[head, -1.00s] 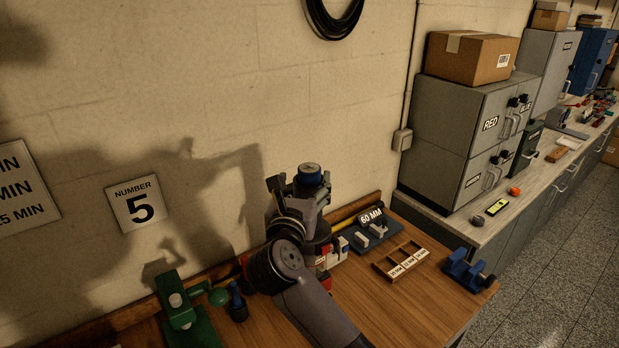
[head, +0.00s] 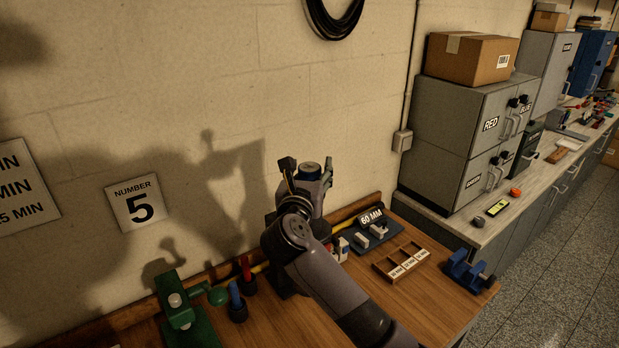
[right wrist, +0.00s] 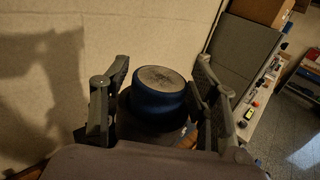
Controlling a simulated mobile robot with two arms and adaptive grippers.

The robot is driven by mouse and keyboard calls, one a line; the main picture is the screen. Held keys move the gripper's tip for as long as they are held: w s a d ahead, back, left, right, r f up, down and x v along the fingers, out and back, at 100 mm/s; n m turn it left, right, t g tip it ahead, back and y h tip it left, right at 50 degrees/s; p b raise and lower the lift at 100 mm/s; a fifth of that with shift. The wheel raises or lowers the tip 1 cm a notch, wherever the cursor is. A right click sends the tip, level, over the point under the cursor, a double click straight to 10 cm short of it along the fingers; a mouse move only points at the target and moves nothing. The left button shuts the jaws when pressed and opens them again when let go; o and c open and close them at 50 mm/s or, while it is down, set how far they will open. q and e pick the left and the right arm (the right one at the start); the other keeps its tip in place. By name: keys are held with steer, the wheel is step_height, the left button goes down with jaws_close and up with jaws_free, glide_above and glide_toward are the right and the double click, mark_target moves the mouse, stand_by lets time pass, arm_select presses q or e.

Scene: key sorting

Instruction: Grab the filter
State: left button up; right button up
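In the head view my right gripper (head: 307,176) has a finger on each side of the filter. The fingers look spread, with a gap on the left side; contact on the right side is unclear. The filter's lower part is hidden by my gripper. My left gripper is out of view.
The wall is close behind. Grey cabinets (head: 440,130) stand to the right.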

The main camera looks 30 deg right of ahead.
steer(key=c, duration=0.9)
